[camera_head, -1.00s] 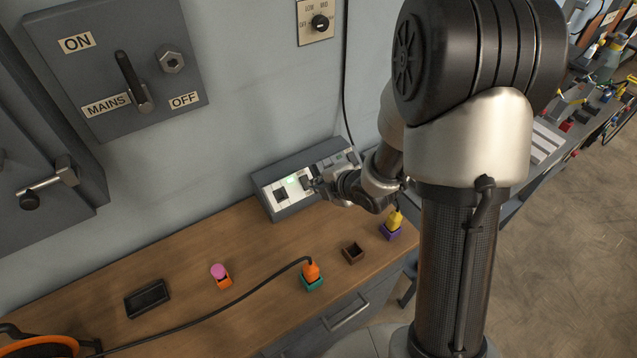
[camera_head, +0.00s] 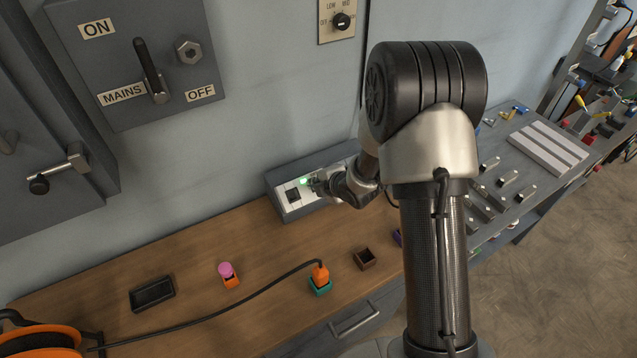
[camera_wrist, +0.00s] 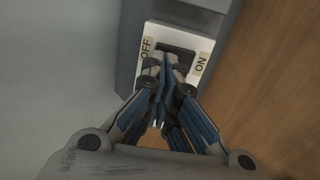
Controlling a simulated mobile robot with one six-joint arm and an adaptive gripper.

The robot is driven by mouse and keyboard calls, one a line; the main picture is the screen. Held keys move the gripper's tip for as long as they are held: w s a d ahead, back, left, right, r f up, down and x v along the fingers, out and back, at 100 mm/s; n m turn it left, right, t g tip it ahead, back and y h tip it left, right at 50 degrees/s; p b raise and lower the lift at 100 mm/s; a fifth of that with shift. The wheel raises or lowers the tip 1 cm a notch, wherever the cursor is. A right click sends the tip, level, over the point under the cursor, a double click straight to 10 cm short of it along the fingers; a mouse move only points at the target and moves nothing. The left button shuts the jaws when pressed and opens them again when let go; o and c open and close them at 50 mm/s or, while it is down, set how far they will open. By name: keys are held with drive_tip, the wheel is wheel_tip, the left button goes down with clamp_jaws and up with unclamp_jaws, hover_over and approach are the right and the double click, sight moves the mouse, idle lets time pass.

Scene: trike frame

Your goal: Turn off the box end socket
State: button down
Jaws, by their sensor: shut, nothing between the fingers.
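The grey socket box (camera_head: 283,183) stands on the wooden bench against the wall, with white plates on its sloped face. A small green light (camera_head: 304,181) glows on it beside my gripper (camera_head: 316,184). In the wrist view, my gripper (camera_wrist: 165,68) is shut and empty, its fingertips over the lower part of a dark rocker switch (camera_wrist: 178,52). The rocker sits in a white plate (camera_wrist: 203,43) marked OFF at left and ON at right. The fingertips hide part of the rocker, and I cannot tell whether they touch it. My arm hides the box's right end.
An orange plug in a teal socket (camera_head: 320,286) with a black cable, an empty brown socket (camera_head: 364,259), a pink-and-orange piece (camera_head: 228,275) and a black tray (camera_head: 152,294) are on the bench. A mains lever (camera_head: 150,70) is on the wall above.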

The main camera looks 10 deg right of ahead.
drive_tip(key=shift+w+f+b, duration=0.25)
drive_tip(key=shift+w+b, duration=0.05)
drive_tip(key=shift+b, duration=0.25)
drive_tip(key=shift+a, duration=0.1)
drive_tip(key=shift+s+d+f+b, duration=0.2)
drive_tip(key=shift+s+f+b, duration=0.25)
drive_tip(key=shift+s+b, duration=0.25)
drive_tip(key=shift+w, duration=0.1)
drive_tip(key=shift+r, duration=0.2)
